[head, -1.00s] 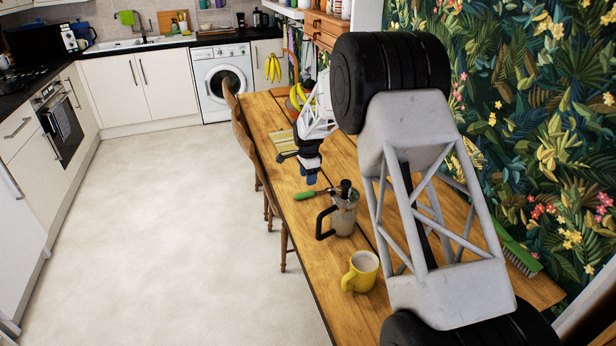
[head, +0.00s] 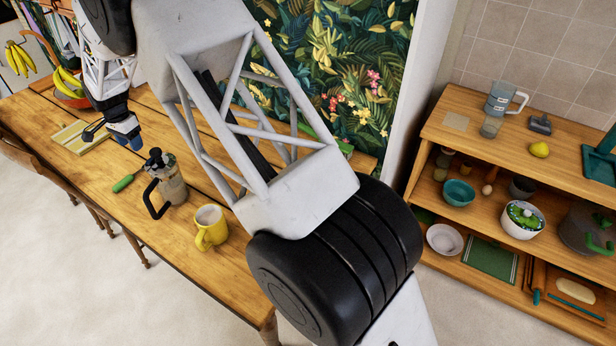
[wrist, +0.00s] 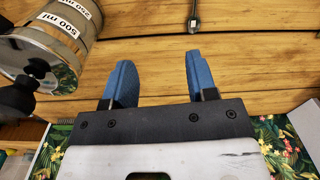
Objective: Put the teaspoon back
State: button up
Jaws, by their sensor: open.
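A thin dark metal utensil, apparently the teaspoon (wrist: 194,20), lies on the wooden table at the top of the wrist view. Its rounded end points toward my gripper (wrist: 160,80), and the rest runs out of frame. My gripper is open and empty, with blue fingertips apart, and the utensil is beyond the right fingertip. In the head view my gripper (head: 128,136) hangs over the table, behind the coffee press. I cannot make out the teaspoon in the head view.
The coffee press (head: 172,186) stands close to my gripper; a metal vessel marked 500 ml (wrist: 48,45) is left in the wrist view. A shelf unit (head: 450,120) stands right.

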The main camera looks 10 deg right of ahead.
jog(key=s+d+r+n, duration=0.1)
jog(key=s+d+r, duration=0.55)
jog(key=d, duration=0.45)
jog(key=s+d+r+n+t, duration=0.1)
jog(key=s+d+r, duration=0.4)
jog(key=d+r, duration=0.5)
jog(key=s+d+r+n, duration=0.1)
jog(key=s+d+r, duration=0.45)
jog(key=d, duration=0.75)
jog(key=s+d+r+n, duration=0.2)
jog(key=s+d+r, duration=0.1)
jog(key=s+d, duration=1.25)
jog(key=s+d+f+n, duration=0.1)
jog(key=s+d+f, duration=0.1)
jog(key=s, duration=0.7)
jog(key=s+d+f+n+t, duration=0.1)
jog(key=s+d+f, duration=0.1)
jog(key=s, duration=0.7)
jog(key=shift+s+d, duration=0.4)
jog(key=shift+d, duration=0.25)
